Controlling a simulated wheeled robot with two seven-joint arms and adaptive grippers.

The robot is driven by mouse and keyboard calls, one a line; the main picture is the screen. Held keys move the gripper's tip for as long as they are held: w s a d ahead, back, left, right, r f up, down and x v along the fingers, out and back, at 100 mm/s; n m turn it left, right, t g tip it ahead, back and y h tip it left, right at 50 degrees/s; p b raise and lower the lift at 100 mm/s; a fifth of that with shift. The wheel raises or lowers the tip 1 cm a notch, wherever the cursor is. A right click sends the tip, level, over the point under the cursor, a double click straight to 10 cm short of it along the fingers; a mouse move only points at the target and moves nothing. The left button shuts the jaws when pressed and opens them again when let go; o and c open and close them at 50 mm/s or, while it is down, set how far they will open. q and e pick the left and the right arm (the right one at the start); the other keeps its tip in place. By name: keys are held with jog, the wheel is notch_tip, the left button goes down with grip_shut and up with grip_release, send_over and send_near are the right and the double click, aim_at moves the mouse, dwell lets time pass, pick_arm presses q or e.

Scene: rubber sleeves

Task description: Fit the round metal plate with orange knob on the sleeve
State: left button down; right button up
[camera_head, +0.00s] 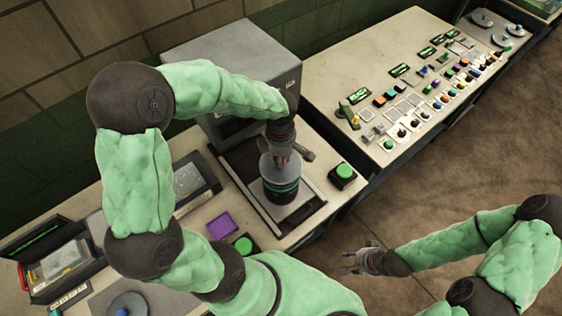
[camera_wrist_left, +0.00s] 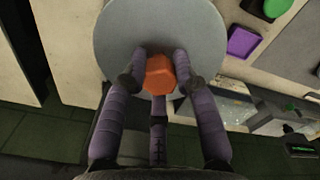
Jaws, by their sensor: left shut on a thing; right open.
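The round metal plate (camera_wrist_left: 205,35) fills the top middle of the left wrist view, with its orange knob (camera_wrist_left: 159,75) between the purple-grey fingers. My left gripper (camera_wrist_left: 160,68) is shut on this knob. In the head view, my left gripper (camera_head: 282,150) points down with the grey plate (camera_head: 279,168) under it, directly over the dark sleeve (camera_head: 281,192). The sleeve has a green band and stands on a flat platform. I cannot tell whether the plate touches it. The wrist view hides the sleeve behind the plate. My right gripper (camera_head: 358,262) is open and empty, away at the lower right.
A grey machine housing (camera_head: 235,60) stands behind the platform (camera_head: 308,205). A green button (camera_head: 344,171) is to its right, another green button (camera_head: 243,244) and a purple square (camera_head: 222,226) to its left. A control panel (camera_head: 400,65) with several buttons extends right. Open floor lies below right.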

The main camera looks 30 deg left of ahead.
pick_arm(q)
jog(key=shift+w+a+f, duration=0.15)
jog(key=shift+w+f, duration=0.2)
jog(key=shift+f, duration=0.1)
jog(key=shift+w+f, duration=0.1)
jog(key=shift+f, duration=1.45)
jog(key=shift+f, duration=0.15)
jog(key=c, duration=1)
grip_release()
jog(key=shift+o, duration=0.2)
notch_tip(320, 180, up, 12)
jog(key=shift+r+p, duration=0.1)
jog(key=shift+p, duration=0.2)
